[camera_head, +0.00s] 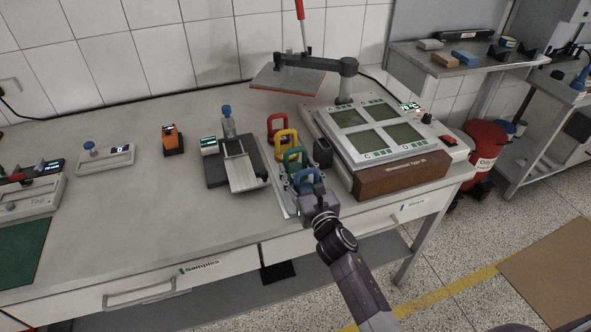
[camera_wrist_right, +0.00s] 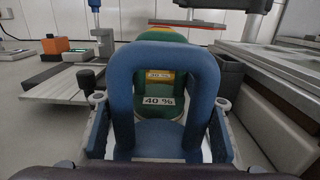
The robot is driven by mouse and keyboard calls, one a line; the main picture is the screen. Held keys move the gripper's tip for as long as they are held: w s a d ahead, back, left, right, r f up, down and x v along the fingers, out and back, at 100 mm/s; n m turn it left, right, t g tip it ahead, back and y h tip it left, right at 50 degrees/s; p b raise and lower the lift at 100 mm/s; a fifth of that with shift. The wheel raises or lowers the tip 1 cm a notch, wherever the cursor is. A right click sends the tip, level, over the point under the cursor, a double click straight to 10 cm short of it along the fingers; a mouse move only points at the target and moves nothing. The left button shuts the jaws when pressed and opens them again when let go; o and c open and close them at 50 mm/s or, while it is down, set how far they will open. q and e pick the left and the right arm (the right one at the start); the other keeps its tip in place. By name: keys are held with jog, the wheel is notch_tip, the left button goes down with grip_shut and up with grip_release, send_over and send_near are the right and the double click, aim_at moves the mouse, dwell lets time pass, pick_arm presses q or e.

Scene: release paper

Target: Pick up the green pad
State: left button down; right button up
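The green pad (camera_head: 294,158) has an arched handle and stands in a row of coloured pads on the bench, between the yellow pad (camera_head: 287,140) and the blue pad (camera_head: 307,176). In the right wrist view the green pad (camera_wrist_right: 157,87) shows behind and through the loop of the blue pad's handle (camera_wrist_right: 163,52), partly hidden, with a "40 %" label. My right gripper (camera_head: 308,190) is at the blue pad, at the near end of the row. Its fingers appear apart, either side of the blue handle; contact is unclear. My left gripper is not in view.
A red pad (camera_head: 276,124) stands at the far end of the row. A black block (camera_head: 322,152) and a wooden-fronted panel device (camera_head: 402,177) stand to the right. A small sliding stand (camera_head: 241,172) stands left. The front left of the bench (camera_head: 130,215) is clear.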

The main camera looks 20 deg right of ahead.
grip_shut()
jog(key=shift+r, duration=0.25)
